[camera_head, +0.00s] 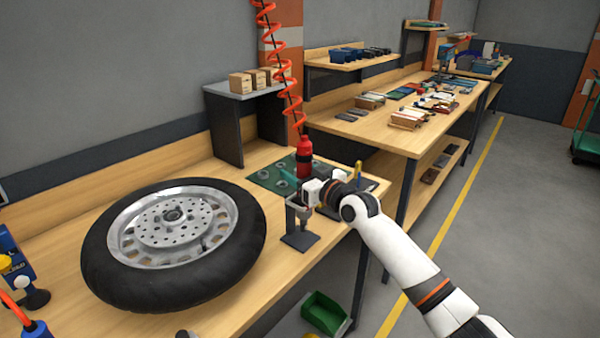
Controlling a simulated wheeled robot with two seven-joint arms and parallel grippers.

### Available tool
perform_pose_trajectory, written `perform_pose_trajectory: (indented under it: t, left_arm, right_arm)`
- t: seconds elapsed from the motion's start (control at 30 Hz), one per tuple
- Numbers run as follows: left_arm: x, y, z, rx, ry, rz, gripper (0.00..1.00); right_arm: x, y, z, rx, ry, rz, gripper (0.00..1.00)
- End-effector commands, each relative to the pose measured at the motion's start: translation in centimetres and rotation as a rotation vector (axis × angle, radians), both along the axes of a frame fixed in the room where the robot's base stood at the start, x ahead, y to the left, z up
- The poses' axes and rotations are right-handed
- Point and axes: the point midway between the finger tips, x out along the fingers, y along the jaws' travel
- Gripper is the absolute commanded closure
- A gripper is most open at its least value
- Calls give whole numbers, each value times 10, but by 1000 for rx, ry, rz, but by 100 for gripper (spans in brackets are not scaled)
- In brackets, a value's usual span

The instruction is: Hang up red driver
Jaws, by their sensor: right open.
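The red driver (304,153) looks like a red upright cylinder with a darker lower part. It stands over the green mat (262,178) near the back of the bench. The red coiled cord (290,84) comes down from above and ends close over its top; I cannot tell whether they are joined. My right gripper (296,192) is open, just in front of the driver and above a small grey stand (300,240). Its fingers are small and partly confused with the stand, and I see nothing held. My left gripper is out of view.
A wheel with a black tyre (255,215) fills the bench's left. A grey riser (226,140) with cardboard boxes (242,82) stands behind. Blue tools (14,262) are at the left edge. A green bin (325,314) sits below the bench. Another loaded bench (375,130) is beyond.

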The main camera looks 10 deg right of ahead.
Motion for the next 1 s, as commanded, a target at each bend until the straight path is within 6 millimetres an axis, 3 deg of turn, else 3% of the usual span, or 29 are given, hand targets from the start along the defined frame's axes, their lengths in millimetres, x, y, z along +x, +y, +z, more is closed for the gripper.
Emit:
perform_pose_trajectory:
  t: [0.27,0.7,1.0]
  left_arm:
    - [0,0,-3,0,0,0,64]
    - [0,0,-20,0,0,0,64]
    - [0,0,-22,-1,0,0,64]
  right_arm:
    - [-13,-7,-5,-2,6,0,42]
    - [-90,-45,-4,-4,0,0,42]
    - [-108,-54,-1,0,0,0,42]
